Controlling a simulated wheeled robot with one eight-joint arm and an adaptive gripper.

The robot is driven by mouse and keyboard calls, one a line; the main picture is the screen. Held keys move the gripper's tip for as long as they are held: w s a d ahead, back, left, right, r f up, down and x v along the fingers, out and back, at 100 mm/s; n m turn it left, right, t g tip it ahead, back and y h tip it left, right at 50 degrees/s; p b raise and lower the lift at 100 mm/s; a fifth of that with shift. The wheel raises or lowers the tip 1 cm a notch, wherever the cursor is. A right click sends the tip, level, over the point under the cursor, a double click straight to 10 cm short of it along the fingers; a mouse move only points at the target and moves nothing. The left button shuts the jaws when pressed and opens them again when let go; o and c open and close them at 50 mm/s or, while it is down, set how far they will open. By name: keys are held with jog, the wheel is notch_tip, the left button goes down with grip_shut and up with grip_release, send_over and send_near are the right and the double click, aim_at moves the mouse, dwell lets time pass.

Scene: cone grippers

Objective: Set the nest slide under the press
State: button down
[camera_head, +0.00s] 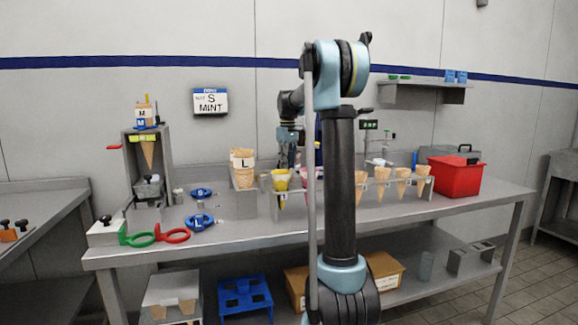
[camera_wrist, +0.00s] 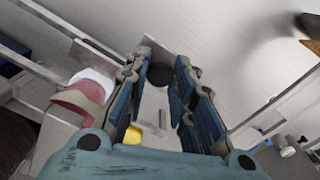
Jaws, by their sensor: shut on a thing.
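A grey press-like stand (camera_head: 131,165) is at the left of the bench, with a cone (camera_head: 148,153) upright in it. A small grey block with a dark knob (camera_head: 148,188) sits low in the stand; I cannot tell for sure that it is the nest slide. My gripper (camera_head: 290,160) is over the middle of the bench, well right of the stand, just above a yellow-topped cone. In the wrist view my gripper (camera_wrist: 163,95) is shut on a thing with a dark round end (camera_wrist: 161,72). The rest of that thing is mostly hidden.
A grey holder with the L cone (camera_head: 243,174) stands left of my gripper. A yellow-topped cone (camera_head: 281,182) and several plain cones (camera_head: 402,182) stand in a rack. Green (camera_head: 136,238) and red (camera_head: 172,233) rings lie at the front left. A red bin (camera_head: 455,178) is right.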

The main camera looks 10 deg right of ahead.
jog(key=shift+d, duration=0.2)
jog(key=c, duration=1.3)
grip_release()
notch_tip(320, 180, up, 12)
jog(key=shift+f, duration=0.1)
